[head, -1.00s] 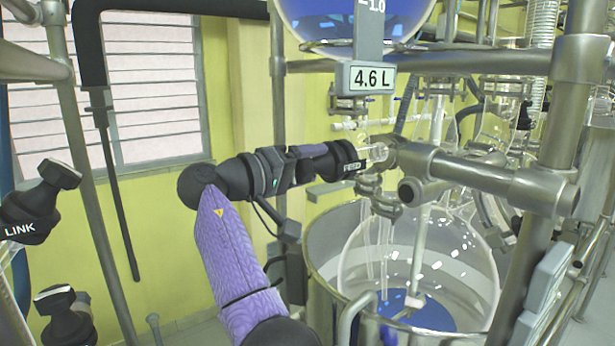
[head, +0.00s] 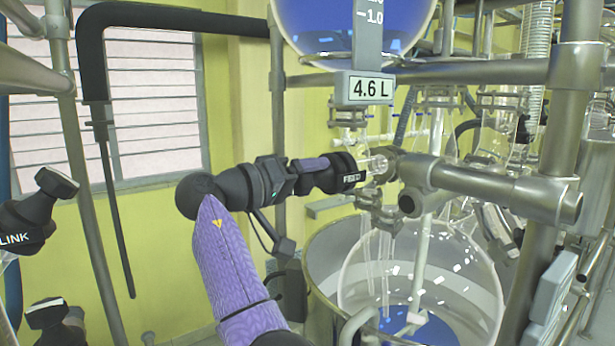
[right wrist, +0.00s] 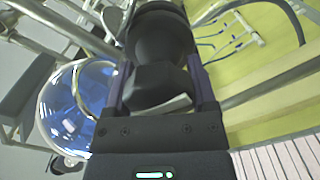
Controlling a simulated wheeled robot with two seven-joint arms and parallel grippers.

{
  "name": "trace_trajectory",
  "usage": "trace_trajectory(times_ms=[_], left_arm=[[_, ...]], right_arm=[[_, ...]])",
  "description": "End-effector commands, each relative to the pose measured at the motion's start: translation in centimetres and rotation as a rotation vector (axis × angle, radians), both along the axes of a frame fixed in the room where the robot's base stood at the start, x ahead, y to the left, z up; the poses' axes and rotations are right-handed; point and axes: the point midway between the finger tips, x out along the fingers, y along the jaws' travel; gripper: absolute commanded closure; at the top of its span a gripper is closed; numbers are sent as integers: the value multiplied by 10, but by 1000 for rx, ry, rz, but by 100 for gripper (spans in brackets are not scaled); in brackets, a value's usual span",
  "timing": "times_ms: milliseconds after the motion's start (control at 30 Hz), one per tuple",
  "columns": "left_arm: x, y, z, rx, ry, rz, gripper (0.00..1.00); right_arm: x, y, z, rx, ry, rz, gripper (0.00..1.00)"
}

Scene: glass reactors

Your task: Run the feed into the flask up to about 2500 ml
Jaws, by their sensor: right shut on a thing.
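The feed valve's black handle, marked FEED (head: 345,178), sits at the glass joint below the upper vessel. My right gripper (head: 318,174) is shut on this handle; in the right wrist view the black handle (right wrist: 160,85) fills the space between the fingers. The upper vessel (head: 350,30) holds blue liquid, and its tag (head: 371,88) reads 4.6 L. The round glass flask (head: 455,275) hangs in a metal pot below, with blue liquid at its bottom. Its level marks cannot be read.
Steel frame bars (head: 490,190) stand close to the right of the valve. The metal pot (head: 325,245) surrounds the flask. A black pipe (head: 90,70) runs before the window.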

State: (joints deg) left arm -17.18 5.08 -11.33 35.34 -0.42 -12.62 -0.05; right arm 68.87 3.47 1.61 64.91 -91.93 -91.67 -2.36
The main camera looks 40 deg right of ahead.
Motion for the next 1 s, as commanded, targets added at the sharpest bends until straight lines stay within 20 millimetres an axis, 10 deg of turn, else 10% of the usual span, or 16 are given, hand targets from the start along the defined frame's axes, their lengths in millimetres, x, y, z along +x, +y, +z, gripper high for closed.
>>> trace_trajectory(times_ms=[133, 400, 733, 1000], left_arm=[[0, -1, 0, -1, 0, 0, 3], [0, -4, -2, -7, 0, 1, 3], [0, -4, -12, -6, 1, -1, 3], [0, 0, -13, 2, 1, -4, 3]], right_arm=[[0, 0, -3, 6, 3, -2, 0], [1, 5, -2, 3, 3, 1, 0], [10, 81, -3, 4, 5, 2, 0], [11, 99, -2, 4, 3, -1, 0]])
